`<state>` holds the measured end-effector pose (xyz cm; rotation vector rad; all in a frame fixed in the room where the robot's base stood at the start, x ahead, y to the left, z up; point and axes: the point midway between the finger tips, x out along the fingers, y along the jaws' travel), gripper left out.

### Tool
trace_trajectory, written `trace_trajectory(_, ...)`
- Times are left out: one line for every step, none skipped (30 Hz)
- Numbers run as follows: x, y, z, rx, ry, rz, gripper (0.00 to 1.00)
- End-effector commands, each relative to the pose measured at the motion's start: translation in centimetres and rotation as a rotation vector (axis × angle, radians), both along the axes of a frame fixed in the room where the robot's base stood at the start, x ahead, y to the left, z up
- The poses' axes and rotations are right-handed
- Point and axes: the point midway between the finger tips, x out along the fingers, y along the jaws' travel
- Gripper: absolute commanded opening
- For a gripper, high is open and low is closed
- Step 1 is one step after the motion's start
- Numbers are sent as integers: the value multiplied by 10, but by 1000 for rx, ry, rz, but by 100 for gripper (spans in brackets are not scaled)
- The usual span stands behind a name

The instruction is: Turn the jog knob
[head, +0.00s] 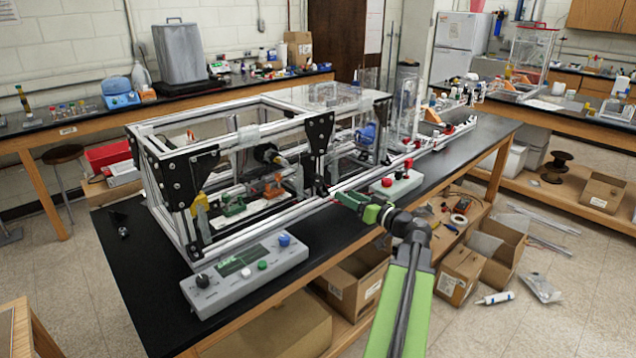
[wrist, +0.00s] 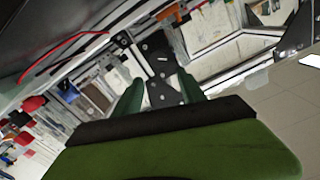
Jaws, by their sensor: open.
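A grey control box (head: 250,272) with a green screen lies on the front of the black bench. It carries a black knob (head: 202,281) at its left end, a blue knob (head: 284,240) at its right end, and small green and white buttons between. I cannot tell from labels which is the jog knob. My gripper (head: 345,199) is right of and above the box in the picture, near the frame's front rail, apart from both knobs. In the wrist view my gripper (wrist: 160,88) has its green fingers spread with nothing between them; no knob is recognisable there.
The aluminium extrusion frame (head: 268,227) stands behind the box, with black corner plates. A smaller box with red buttons (head: 397,184) sits right of my gripper. Cardboard boxes (head: 460,270) stand below on the right. The bench's front left corner is mostly clear.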

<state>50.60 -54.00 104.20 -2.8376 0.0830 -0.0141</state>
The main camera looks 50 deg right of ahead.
Motion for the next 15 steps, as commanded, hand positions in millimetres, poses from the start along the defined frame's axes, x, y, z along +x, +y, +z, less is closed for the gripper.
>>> trace_trajectory(13,-4,0,0,1,1,48)
trace_trajectory(20,-5,0,0,0,1,48)
trace_trajectory(30,-6,0,0,0,-1,48)
trace_trajectory(37,-7,0,0,1,-2,48)
trace_trajectory(44,-9,0,0,0,-3,48)
trace_trajectory(54,-10,0,0,0,-3,48)
trace_trajectory(61,-10,0,0,0,-4,48)
trace_trajectory(69,-12,0,0,1,-5,48)
trace_trajectory(78,-13,0,0,0,-5,48)
trace_trajectory(85,-13,0,0,0,-6,48)
trace_trajectory(92,-14,0,0,0,-6,48)
trace_trajectory(101,-15,0,0,0,-7,48)
trace_trajectory(107,-15,0,0,0,-8,48)
trace_trajectory(113,-15,0,0,0,-7,48)
trace_trajectory(119,-16,0,0,0,-8,48)
